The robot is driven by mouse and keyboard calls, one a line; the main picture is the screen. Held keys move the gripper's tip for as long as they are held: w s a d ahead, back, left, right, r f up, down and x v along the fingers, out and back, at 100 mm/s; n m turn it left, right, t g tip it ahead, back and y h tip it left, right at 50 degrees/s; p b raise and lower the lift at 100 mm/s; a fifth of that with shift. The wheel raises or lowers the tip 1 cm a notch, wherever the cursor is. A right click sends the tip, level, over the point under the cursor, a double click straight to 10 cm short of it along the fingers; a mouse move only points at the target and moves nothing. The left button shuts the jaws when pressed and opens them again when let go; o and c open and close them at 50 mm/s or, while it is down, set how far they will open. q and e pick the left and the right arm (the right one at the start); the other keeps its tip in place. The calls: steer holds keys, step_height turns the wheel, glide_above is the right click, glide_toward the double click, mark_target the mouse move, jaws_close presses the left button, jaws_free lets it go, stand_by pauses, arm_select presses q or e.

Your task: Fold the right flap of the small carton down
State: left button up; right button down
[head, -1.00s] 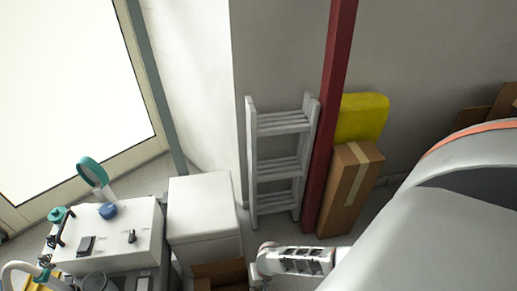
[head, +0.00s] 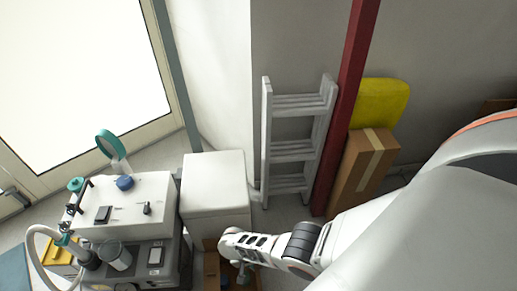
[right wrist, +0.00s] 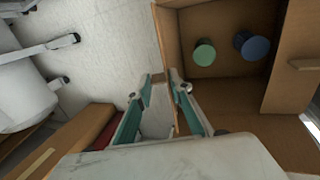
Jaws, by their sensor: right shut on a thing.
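The small carton (head: 211,267) is an open brown box at the bottom of the head view, partly cut off and partly behind my right arm. In the right wrist view the open carton (right wrist: 222,68) fills the upper right, with a green round thing (right wrist: 204,52) and a blue round thing (right wrist: 252,46) inside. My right gripper (right wrist: 162,77) is at the carton's edge, its teal-padded fingers close together on a thin brown flap, mostly hidden between them. It also shows small in the head view (head: 243,273). My left gripper is out of view.
A white cabinet (head: 214,185) stands just behind the carton. Left of it is a bench unit (head: 125,205) with a teal-rimmed magnifier (head: 108,143). A grey ladder (head: 293,150), a red post (head: 345,105) and a tall taped box (head: 364,172) stand at the wall.

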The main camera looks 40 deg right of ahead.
steer(key=shift+a+f+g+h+b, duration=0.2)
steer(key=shift+a+g+h+b, duration=0.25)
steer(key=shift+b, duration=0.2)
steer(key=shift+w+r, duration=0.15)
steer(key=shift+w, duration=0.1)
steer(key=c, duration=1.9)
jaws_free()
steer(key=v, duration=1.2)
steer(key=shift+a, duration=0.15)
